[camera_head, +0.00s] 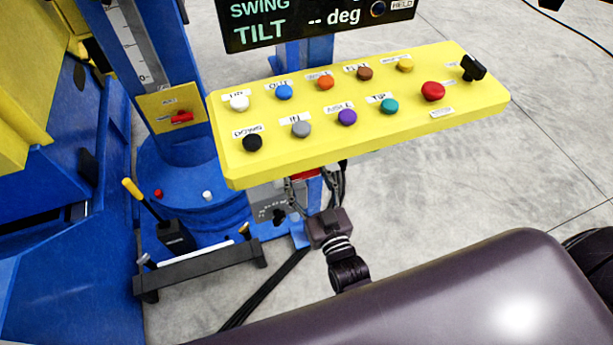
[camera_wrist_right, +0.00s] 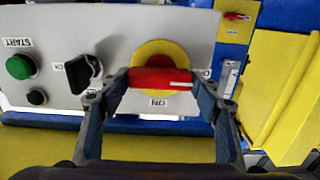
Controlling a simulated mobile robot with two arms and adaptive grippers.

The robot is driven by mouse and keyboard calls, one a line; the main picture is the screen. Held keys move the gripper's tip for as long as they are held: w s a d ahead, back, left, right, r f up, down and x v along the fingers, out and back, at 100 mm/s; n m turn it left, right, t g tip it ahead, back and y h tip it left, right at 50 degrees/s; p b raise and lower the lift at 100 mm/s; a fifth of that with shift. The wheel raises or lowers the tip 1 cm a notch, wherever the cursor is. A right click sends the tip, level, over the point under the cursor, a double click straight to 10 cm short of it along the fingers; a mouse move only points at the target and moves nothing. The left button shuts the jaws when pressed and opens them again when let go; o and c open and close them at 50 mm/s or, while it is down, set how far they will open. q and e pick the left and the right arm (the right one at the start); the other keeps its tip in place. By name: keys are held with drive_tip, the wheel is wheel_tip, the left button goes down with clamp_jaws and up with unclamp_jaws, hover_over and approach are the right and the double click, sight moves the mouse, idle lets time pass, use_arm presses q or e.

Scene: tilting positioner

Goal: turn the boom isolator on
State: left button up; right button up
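A red rotary handle (camera_wrist_right: 160,80) on a round yellow plate (camera_wrist_right: 160,55) sits on a grey panel in the right wrist view. The handle lies level, its white mark toward the right. A label reading ON is below it; a label at right is partly covered. My right gripper (camera_wrist_right: 162,84) has its fingers spread, one at each end of the handle; I cannot tell whether they press on it. In the head view this gripper (camera_head: 305,184) is under the yellow console's front edge, which hides most of the handle. My left gripper is not in view.
The yellow console (camera_head: 330,155) with several coloured buttons overhangs the gripper. A black knob (camera_wrist_right: 84,72) and a green START button (camera_wrist_right: 20,66) are left of the handle. Another small red handle (camera_head: 181,118) sits on a yellow plate on the blue column. Cables hang beside the gripper.

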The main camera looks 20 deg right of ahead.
drive_tip(key=c, duration=0.4)
drive_tip(key=shift+m, duration=0.3)
drive_tip(key=shift+c, duration=0.2)
drive_tip(key=m+p, duration=0.1)
drive_tip(key=m, duration=0.1)
drive_tip(key=shift+m, duration=0.4)
drive_tip(key=m+p, duration=0.1)
drive_tip(key=m, duration=0.3)
drive_tip(key=shift+d+m, duration=0.1)
drive_tip(key=shift+m, duration=0.2)
drive_tip(key=m, duration=0.4)
drive_tip(key=shift+f+m, duration=0.1)
drive_tip(key=shift+m, duration=0.2)
drive_tip(key=m+b, duration=0.1)
drive_tip(key=m, duration=0.4)
drive_tip(key=shift+b, duration=0.3)
drive_tip(key=shift+m, duration=0.3)
drive_tip(key=o, duration=1.2)
drive_tip(key=shift+c, duration=0.2)
